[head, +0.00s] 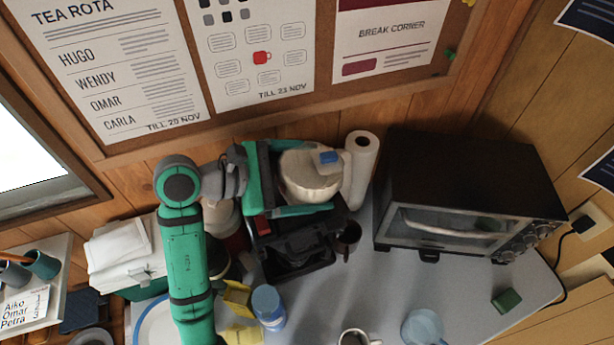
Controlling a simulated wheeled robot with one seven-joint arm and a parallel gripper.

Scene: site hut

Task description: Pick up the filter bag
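A pale, round, pleated filter bag (308,182) with a small blue patch (328,157) on its upper right shows at the back of the counter. My gripper (318,178) points right, with one finger along the bag's far edge and the other along its near edge. The bag fills most of the space between the fingers. Whether both fingers press on it is too small to tell, and what lies under the bag is hidden.
A black coffee machine (300,250) stands just below my gripper, and a paper roll (359,170) stands right of it. A black toaster oven (465,185) is further right. A blue-capped jar (267,305), mug (354,338) and green sponge (507,300) are nearer.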

